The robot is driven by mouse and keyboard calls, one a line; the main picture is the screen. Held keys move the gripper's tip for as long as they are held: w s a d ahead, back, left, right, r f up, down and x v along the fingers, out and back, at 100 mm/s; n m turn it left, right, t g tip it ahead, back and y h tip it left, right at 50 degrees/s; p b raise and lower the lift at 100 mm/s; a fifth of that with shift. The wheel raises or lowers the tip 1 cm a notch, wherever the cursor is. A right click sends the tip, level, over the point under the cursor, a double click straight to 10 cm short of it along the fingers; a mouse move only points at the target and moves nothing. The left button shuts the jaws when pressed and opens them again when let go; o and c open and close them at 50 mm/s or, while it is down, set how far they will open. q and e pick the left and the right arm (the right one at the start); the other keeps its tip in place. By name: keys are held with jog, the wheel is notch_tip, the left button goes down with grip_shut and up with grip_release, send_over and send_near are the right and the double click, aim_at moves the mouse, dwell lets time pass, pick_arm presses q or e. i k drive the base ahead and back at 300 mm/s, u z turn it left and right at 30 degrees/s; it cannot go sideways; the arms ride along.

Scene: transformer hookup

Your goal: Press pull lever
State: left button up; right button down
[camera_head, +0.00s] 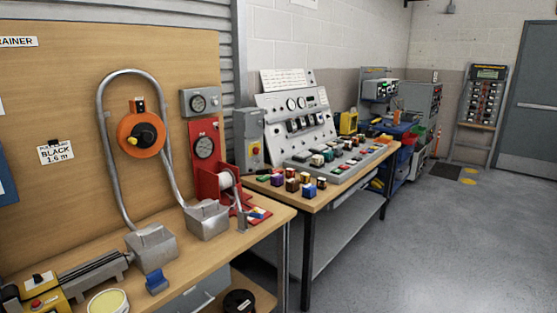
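No part labelled as a pull lever can be read in the head view. A red upright stand (204,128) with a round gauge (204,147) stands at the back right of the near wooden bench. A pale roll (225,179) sits in its red bracket. A small grey upright piece (241,217) rises from the bench in front of it; I cannot tell if it is a lever. Neither of my grippers is in view.
The near bench (262,222) also holds a looped grey conduit (101,140), two grey blocks, a yellow device (38,298) and a small blue block (157,284). A second bench with a control console (297,115) stands behind. The floor (440,235) at right is clear.

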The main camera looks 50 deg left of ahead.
aim_at(267, 172)
jog(key=u, duration=0.4)
jog(key=i, duration=1.2)
jog(key=u, duration=1.4)
jog(key=i, duration=0.9)
jog(key=u, duration=1.3)
jog(key=i, duration=0.3)
jog(key=u, duration=0.15)
